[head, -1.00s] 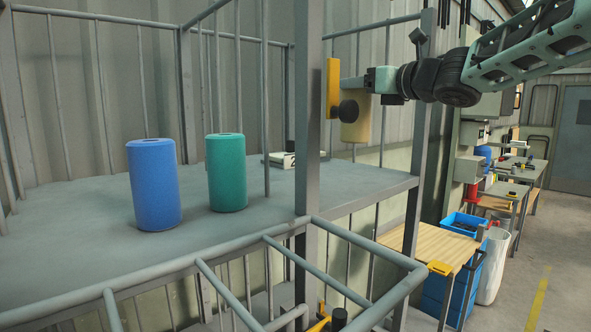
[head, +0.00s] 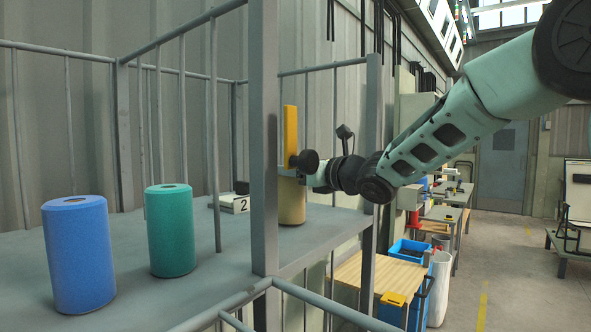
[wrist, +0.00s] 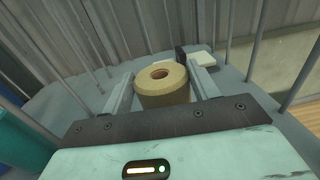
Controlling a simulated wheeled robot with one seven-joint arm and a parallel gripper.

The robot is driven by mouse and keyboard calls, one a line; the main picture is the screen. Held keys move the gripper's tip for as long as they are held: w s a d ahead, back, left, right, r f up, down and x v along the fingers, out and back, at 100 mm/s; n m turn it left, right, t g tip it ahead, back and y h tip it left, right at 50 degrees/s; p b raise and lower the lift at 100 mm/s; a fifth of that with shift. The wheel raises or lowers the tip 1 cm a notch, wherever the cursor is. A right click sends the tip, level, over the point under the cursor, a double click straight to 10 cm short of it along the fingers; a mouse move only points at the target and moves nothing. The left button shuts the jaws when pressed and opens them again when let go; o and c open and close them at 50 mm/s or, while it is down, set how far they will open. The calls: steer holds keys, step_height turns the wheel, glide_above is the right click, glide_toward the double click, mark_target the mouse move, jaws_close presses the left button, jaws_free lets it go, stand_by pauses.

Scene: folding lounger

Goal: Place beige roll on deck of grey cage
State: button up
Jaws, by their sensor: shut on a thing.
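The beige roll (head: 292,200) stands upright over the right part of the grey deck (head: 210,258), just behind the cage's front post. It also shows in the wrist view (wrist: 163,84), with the hole in its top facing up. My gripper (wrist: 163,82) is shut on the roll, one finger on each side. In the head view my gripper (head: 293,172) is partly hidden by a yellow part and the post. The roll's base looks at or very close to the deck; I cannot tell if it touches.
A blue roll (head: 78,255) and a green roll (head: 171,230) stand on the deck to the left. A white block marked 2 (head: 235,203) lies behind the beige roll. Grey cage posts and bars (head: 264,140) stand close around my gripper.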

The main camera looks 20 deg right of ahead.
steer(key=shift+f, duration=0.25)
steer(key=o, duration=1.4)
steer(key=shift+s, duration=0.1)
steer(key=b+v, duration=0.5)
steer(key=v, duration=0.7)
